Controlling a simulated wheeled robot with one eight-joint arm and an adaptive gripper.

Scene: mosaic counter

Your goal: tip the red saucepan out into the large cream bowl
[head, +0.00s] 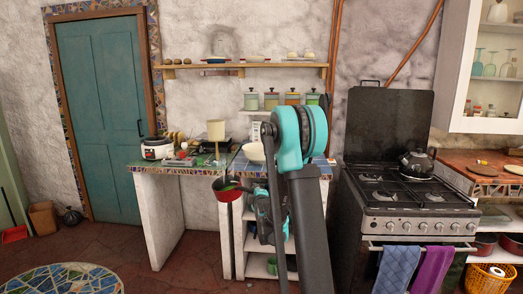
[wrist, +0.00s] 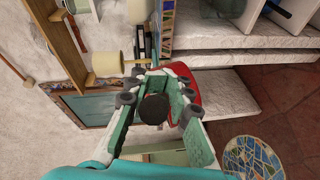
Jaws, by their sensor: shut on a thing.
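The red saucepan (head: 228,195) hangs in the air in front of the counter, near the gap between its tiled tops. Something green shows at its opening; I cannot tell what it is. My gripper (head: 256,200) is shut on the saucepan's handle, to the right of the pan. In the wrist view the dark handle end (wrist: 153,110) sits between the fingers, with the red pan wall (wrist: 196,88) beyond them, partly hidden. A cream bowl (head: 253,152), likely the large one, stands on the counter above and right of the pan, partly hidden behind my arm.
Canisters (head: 271,99) stand on a ledge behind the bowl. The stove (head: 410,195) with a kettle (head: 417,163) is to the right. The floor at left is mostly clear.

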